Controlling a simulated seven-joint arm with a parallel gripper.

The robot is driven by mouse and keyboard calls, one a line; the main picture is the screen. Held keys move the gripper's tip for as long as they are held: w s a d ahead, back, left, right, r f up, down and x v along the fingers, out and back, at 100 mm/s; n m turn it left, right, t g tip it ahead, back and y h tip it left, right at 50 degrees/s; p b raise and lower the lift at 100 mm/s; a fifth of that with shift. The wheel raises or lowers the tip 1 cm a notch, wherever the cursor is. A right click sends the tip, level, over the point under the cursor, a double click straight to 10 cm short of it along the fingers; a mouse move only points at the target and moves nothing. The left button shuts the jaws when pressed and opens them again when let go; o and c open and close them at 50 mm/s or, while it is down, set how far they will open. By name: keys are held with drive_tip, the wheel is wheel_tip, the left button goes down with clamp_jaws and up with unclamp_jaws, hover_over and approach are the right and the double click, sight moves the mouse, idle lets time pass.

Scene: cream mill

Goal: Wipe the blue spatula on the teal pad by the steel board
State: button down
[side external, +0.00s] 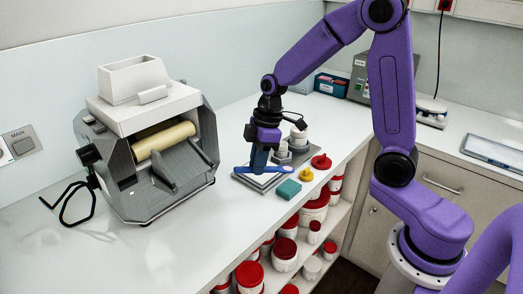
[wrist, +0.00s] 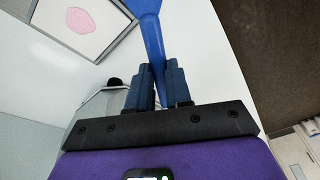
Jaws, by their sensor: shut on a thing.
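My gripper (side external: 259,165) is shut on the blue spatula (side external: 270,169), which lies roughly level across the fingertips, over the steel board (side external: 242,178). In the wrist view the spatula (wrist: 152,38) runs up between my two dark blue fingers (wrist: 158,85) and out of the top edge. The board (wrist: 62,48) is at top left there, with a pink smear (wrist: 80,20) on a white plate. The teal pad (side external: 289,189) sits on the counter just right of and in front of the board; I cannot see it in the wrist view.
The mill (side external: 150,140) stands at the left. Shelves with red-lidded tubs (side external: 284,254) lie below the counter's front edge.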

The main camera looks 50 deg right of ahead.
drive_tip(key=shift+d+x, duration=0.25)
drive_tip(key=shift+x, duration=0.85)
drive_tip(key=shift+d+x, duration=0.25)
drive_tip(key=shift+x, duration=0.85)
drive_tip(key=shift+s+f, duration=0.1)
drive_tip(key=shift+f, duration=0.55)
drive_tip(key=shift+a, duration=0.1)
drive_tip(key=shift+w+a, duration=0.35)
drive_tip(key=shift+a, duration=0.2)
drive_tip(key=shift+s+d, duration=0.35)
drive_tip(key=shift+d, duration=0.3)
drive_tip(key=shift+a, duration=0.15)
drive_tip(key=shift+w+a, duration=0.4)
drive_tip(key=shift+a, duration=0.15)
